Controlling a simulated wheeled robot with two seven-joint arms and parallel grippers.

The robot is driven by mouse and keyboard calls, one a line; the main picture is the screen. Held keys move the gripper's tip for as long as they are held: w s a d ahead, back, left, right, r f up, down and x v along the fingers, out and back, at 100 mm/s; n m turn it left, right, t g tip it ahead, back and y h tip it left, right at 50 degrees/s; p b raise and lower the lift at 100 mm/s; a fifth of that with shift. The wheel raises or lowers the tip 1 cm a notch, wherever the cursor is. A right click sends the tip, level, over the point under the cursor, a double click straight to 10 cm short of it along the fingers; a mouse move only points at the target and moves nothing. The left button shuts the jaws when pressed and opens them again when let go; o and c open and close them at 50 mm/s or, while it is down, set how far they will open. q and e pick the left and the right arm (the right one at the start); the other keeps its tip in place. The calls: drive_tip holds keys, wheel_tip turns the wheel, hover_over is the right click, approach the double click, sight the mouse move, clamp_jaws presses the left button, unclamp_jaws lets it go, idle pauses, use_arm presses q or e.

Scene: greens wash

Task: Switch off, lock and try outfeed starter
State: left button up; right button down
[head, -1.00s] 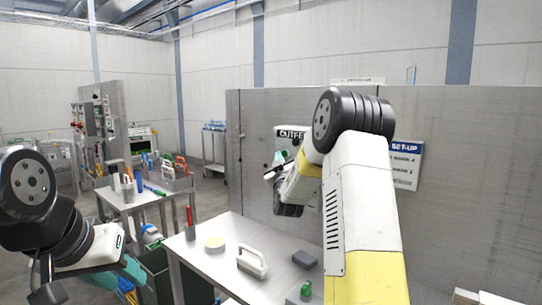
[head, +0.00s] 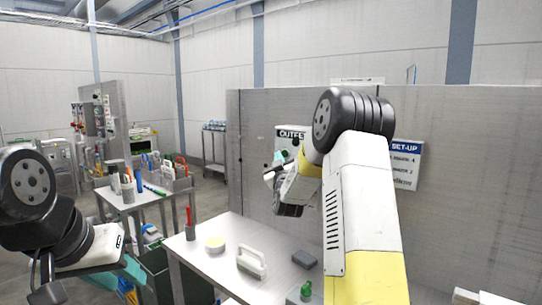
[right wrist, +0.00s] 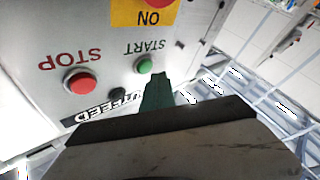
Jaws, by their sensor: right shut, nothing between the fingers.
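The outfeed starter (head: 287,133) is on the grey wall panel in the head view, mostly hidden behind my right arm. In the right wrist view its face appears upside down: a red STOP button (right wrist: 82,82), a green START button (right wrist: 144,66), and a yellow plate (right wrist: 140,14) reading ON, with a red part cut off at the top edge. My right gripper (right wrist: 157,82) is shut and empty. Its green fingertips are just below the START button in the picture; I cannot tell if they touch. My left gripper (head: 108,246) is low at the left, its fingers unclear.
A set-up sign (head: 405,165) hangs at right. A second table with tools stands at left.

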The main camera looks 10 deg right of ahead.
drive_tip(key=shift+d, duration=0.1)
idle(0.4)
drive_tip(key=shift+w+d, duration=0.25)
drive_tip(key=shift+w+d, duration=0.3)
drive_tip(key=shift+d, duration=0.05)
idle(0.7)
idle(0.4)
drive_tip(key=shift+s+a, duration=0.55)
drive_tip(key=shift+a, duration=0.15)
drive_tip(key=s+a, duration=0.1)
drive_tip(key=a, duration=0.1)
drive_tip(key=s+a, duration=0.2)
idle(0.7)
